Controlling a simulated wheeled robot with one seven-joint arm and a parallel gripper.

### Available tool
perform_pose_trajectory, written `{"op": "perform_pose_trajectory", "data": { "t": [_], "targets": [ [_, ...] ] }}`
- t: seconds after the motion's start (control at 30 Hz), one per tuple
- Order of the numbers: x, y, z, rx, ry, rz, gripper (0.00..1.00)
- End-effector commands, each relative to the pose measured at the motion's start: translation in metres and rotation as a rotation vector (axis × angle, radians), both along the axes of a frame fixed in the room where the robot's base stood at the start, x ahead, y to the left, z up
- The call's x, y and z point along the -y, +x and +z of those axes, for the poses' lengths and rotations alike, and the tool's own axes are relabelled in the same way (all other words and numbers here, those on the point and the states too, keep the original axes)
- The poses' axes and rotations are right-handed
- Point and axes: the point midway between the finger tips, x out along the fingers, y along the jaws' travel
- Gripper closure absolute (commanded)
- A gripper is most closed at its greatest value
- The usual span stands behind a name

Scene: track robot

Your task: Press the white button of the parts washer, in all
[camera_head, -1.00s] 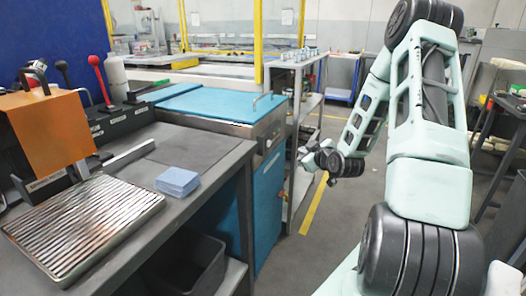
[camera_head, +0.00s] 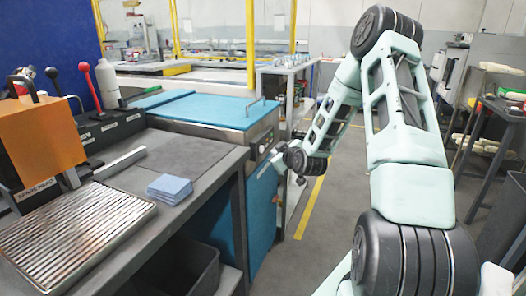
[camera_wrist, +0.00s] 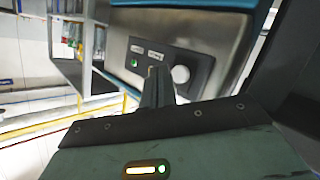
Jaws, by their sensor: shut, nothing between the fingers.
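The parts washer (camera_head: 205,108) is a blue cabinet with a blue lid and a steel upper edge, beyond the workbench. In the wrist view its dark control panel (camera_wrist: 201,62) is on the steel face (camera_wrist: 215,35). The panel has a small green light or button (camera_wrist: 134,62), two pale labels and a round white button (camera_wrist: 180,74). My gripper (camera_wrist: 153,72) is shut and empty. Its fingertips appear in front of the panel, between the green spot and the white button. I cannot tell whether they touch it. In the head view my gripper (camera_head: 276,165) is beside the washer's front.
The workbench (camera_head: 195,152) at left holds a ribbed metal plate (camera_head: 75,230), blue cloths (camera_head: 170,188) and an orange machine (camera_head: 42,138). A dark bin (camera_head: 183,275) is below. A shelf rack (camera_head: 291,85) stands behind my gripper. The aisle floor at right is clear.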

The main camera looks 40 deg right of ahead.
Motion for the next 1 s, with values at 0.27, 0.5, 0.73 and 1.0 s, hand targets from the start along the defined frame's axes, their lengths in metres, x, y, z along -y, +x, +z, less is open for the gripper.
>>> {"op": "perform_pose_trajectory", "data": {
  "t": [0.27, 0.5, 0.73, 1.0],
  "targets": [
    [-0.0046, 0.0115, -0.0001, -0.001, 0.0, -0.001, 1.0],
    [-0.0047, 0.0116, 0.0001, -0.001, 0.0, -0.001, 1.0],
    [-0.0046, 0.0115, 0.0002, -0.001, 0.0, -0.001, 1.0],
    [-0.0046, 0.0115, 0.0001, 0.0, 0.0, -0.001, 1.0]
  ]
}}
